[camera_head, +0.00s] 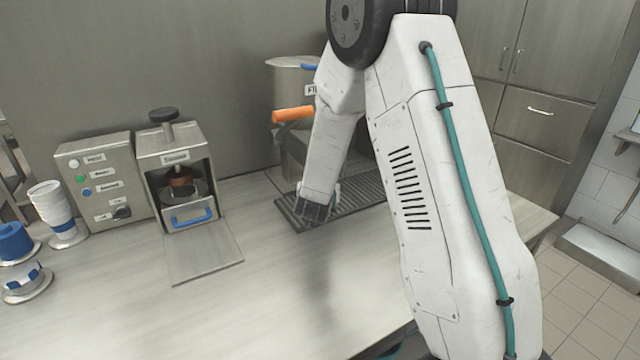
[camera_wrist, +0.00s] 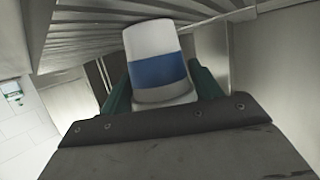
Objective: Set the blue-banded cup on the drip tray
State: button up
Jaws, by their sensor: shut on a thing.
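The blue-banded cup (camera_wrist: 155,45) is white with a wide blue band and sits between the teal fingers of my gripper (camera_wrist: 160,85) in the wrist view. My gripper is shut on it. In the head view my gripper (camera_head: 318,205) is low over the left front part of the dark slatted drip tray (camera_head: 365,194). The cup is mostly hidden there behind my gripper. The tray's slats (camera_wrist: 75,42) show beyond the cup in the wrist view. I cannot tell whether the cup touches the tray.
A steel filler tank (camera_head: 290,75) with an orange-handled lever (camera_head: 293,115) stands behind the tray. To the left are a press machine (camera_head: 175,150), a button box (camera_head: 80,155), a stack of white cups (camera_head: 47,200) and blue cups (camera_head: 14,240). The front counter (camera_head: 270,290) is clear.

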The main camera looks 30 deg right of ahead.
jog(key=shift+w+a, duration=0.1)
jog(key=shift+a, duration=0.5)
jog(key=o, duration=1.1)
jog(key=shift+f, duration=0.1)
